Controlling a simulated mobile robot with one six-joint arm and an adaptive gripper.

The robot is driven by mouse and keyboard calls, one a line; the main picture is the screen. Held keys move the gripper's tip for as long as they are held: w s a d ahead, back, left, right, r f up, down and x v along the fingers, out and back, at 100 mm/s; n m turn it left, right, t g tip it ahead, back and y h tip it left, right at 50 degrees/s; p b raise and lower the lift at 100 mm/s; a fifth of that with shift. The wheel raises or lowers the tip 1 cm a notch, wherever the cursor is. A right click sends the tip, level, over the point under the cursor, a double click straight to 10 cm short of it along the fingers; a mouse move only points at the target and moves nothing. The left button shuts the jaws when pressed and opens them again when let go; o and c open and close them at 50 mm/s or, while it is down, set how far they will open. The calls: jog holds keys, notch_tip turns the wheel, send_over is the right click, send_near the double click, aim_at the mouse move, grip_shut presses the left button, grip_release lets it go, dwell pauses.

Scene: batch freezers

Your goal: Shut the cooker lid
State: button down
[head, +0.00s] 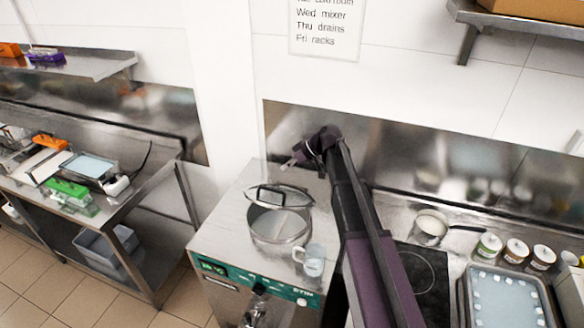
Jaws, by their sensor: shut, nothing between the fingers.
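The cooker (225,225) is a steel box with a green control panel on its front. A round pot opening (280,226) is in its top. The lid (279,195), with a dark handle, stands tilted up at the back edge of the opening, so the opening is uncovered. My gripper (289,163) is shut and empty. In the picture it lies just above and to the right of the lid, apart from it, pointing left. Its exact height over the cooker top is hard to tell.
My arm crosses the right side. Beyond it are a pan (431,226), several jars (515,252) and a tray (505,298). A steel splashback (400,160) rises behind. A side table stands left.

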aim_at(276, 200)
jog(key=shift+s+a+f+b, duration=0.15)
jog(key=shift+a+f+b, duration=0.5)
jog(key=shift+f+b, duration=0.5)
jog(key=shift+s+a+f+b, duration=0.15)
jog(key=shift+a+f+b, duration=0.55)
jog(key=shift+f+b, duration=0.4)
jog(key=shift+s+a+f+b, duration=0.15)
jog(key=shift+a+f+b, duration=0.5)
jog(key=shift+f+b, duration=0.5)
jog(key=shift+f, duration=0.15)
jog(key=shift+f, duration=0.1)
